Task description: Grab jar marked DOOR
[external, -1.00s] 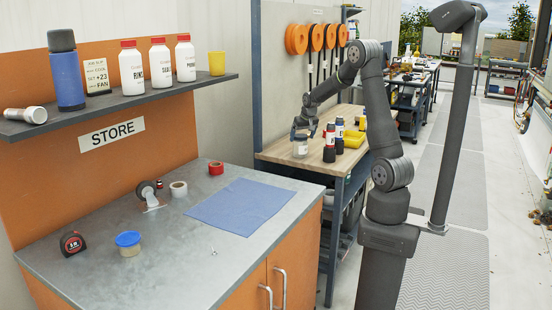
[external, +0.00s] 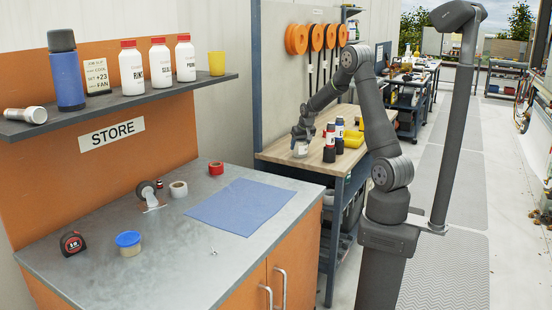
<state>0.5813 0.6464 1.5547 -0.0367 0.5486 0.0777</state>
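My gripper (external: 301,138) is at the left end of the wooden-topped bench, pointing down. A small clear jar with a pale label (external: 300,150) is directly under it, at its fingertips. The fingers overlap the jar's top, and I cannot tell whether they are closed on it. The jar appears upright on the bench top. Its label is too small to read. Beside it stand a dark container with a red band and pale label (external: 329,144) and another similar one (external: 339,136). I cannot read DOOR on any of them.
In the foreground, the grey STORE counter (external: 185,245) holds a blue mat (external: 242,206), tape rolls and a blue-lidded tub (external: 129,243). White red-capped bottles (external: 161,66) stand on the shelf.

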